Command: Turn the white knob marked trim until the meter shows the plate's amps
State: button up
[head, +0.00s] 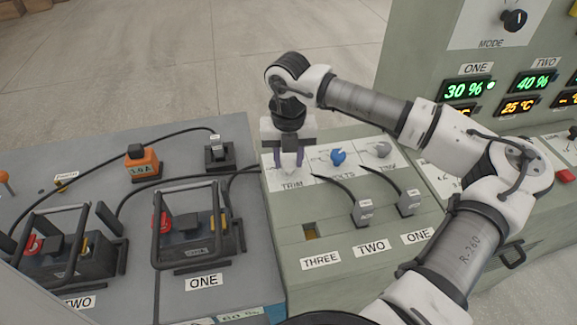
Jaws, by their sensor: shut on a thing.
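The white knob (289,170) sits above the label TRIM (292,185) on the green sloped panel, and only its lower part shows. My gripper (289,158) points down over it, with its dark fingers shut on the knob from both sides. My wrist hides the knob's upper part, and I cannot tell how far it is turned. I see no amp reading on a meter in this view.
Right of the white knob are a blue knob (338,157) and a grey knob (380,149). Two plugs with cables (363,212) stand below. Caged batteries (195,235) fill the left bench. The upright panel's display (465,90) reads 30 %. My forearm crosses above the panel's right side.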

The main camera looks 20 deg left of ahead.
aim_at(288, 162)
jog(key=shift+m, duration=0.5)
jog(key=o, duration=1)
jog(key=shift+c, duration=0.2)
notch_tip(288, 162, up, 14)
jog(key=b, duration=0.2)
jog(key=shift+b, duration=0.3)
jog(key=shift+s+f, duration=0.1)
